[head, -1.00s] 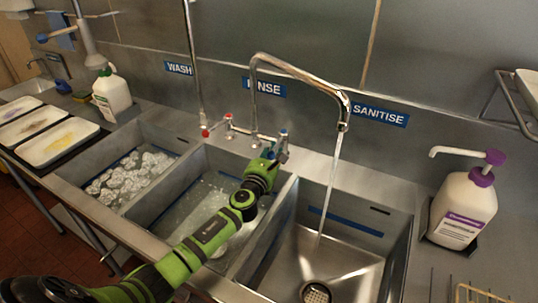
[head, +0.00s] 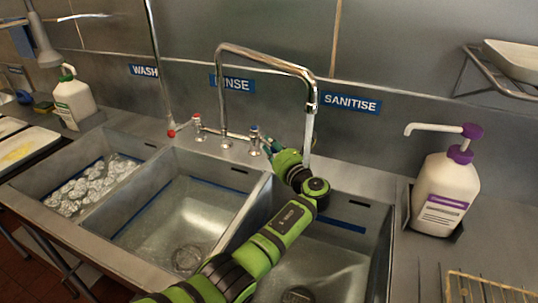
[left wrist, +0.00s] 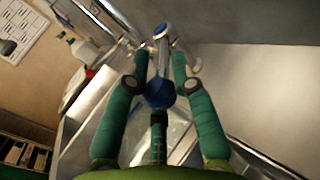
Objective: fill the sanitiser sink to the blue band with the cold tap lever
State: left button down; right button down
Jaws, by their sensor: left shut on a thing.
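The cold tap lever (head: 254,137), marked blue, stands behind the sinks. My left gripper (head: 268,148) is at it; in the left wrist view, its two green fingers (left wrist: 157,83) close around the lever's blue end (left wrist: 160,92). A thin stream of water (head: 307,138) falls from the spout (head: 312,103) towards the sanitiser sink (head: 376,262), the right-hand basin. My left arm hides the lower stream and part of this basin. The blue band (head: 346,228) shows on its back wall. The water level there is hard to tell. My right gripper is not in view.
The rinse sink (head: 195,225) is in the middle and the wash sink (head: 62,172), with suds, at the left. A purple-topped pump bottle (head: 445,195) stands right of the sanitiser sink. A wire rack (head: 485,290) lies at the front right. A red-marked tap (head: 197,122) stands left of the cold one.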

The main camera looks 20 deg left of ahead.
pick_arm(q)
jog(key=shift+d+f+g, duration=0.2)
jog(key=shift+f+g, duration=0.1)
jog(key=shift+f, duration=0.2)
jog(key=c, duration=1.3)
grip_release()
jog(key=shift+w+r, duration=0.1)
jog(key=shift+r, duration=0.2)
jog(key=v, duration=1.2)
jog(key=shift+f, duration=0.25)
jog(key=shift+a, duration=0.1)
